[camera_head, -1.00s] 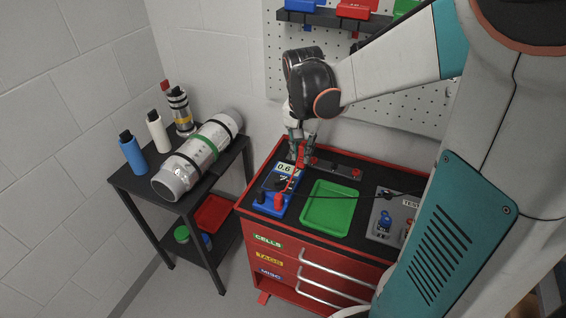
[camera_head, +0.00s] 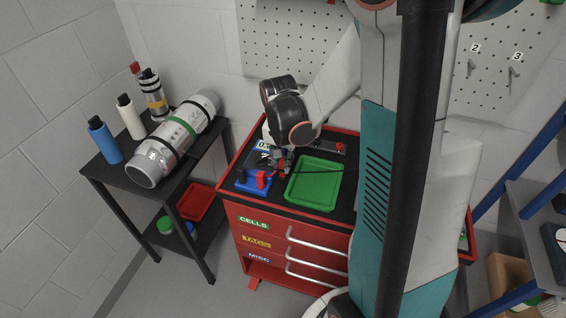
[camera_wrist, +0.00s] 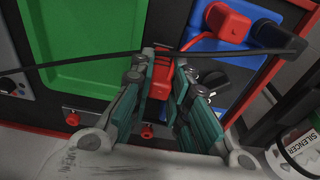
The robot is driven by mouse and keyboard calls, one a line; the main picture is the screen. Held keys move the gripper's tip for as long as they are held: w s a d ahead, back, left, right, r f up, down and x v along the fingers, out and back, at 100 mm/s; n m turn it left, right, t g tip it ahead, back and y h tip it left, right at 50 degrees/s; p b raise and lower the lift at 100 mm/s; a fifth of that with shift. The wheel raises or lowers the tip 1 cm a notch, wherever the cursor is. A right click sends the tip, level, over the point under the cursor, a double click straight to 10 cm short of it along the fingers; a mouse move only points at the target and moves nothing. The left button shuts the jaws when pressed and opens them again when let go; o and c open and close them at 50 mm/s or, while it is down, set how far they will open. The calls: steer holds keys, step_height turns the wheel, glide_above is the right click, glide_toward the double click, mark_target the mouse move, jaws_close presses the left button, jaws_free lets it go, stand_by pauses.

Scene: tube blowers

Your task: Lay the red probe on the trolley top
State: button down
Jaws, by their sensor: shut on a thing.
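My gripper (camera_head: 283,172) is low over the left part of the red trolley's black top (camera_head: 273,201), between the blue meter and the green tray. In the wrist view my gripper (camera_wrist: 163,66) is shut on the red probe (camera_wrist: 160,78), which shows as a short red piece between the fingers. The fingers hide part of it, and I cannot tell whether it touches the top. The blue meter (camera_head: 246,184) is just left of the gripper, with a red piece (camera_wrist: 227,20) on it.
The green tray (camera_head: 314,185) lies right of the gripper. A thin black cable (camera_wrist: 95,58) crosses the fingers. A side table (camera_head: 118,174) at left holds a large cylinder (camera_head: 176,139) and several bottles. A pegboard (camera_head: 262,45) stands behind.

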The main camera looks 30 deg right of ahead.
steer(key=c, duration=1.5)
jaws_free()
steer(key=shift+f, duration=0.1)
steer(key=shift+c, duration=0.2)
step_height(320, 180, up, 12)
steer(key=s+a+p, duration=0.1)
steer(key=p, duration=0.3)
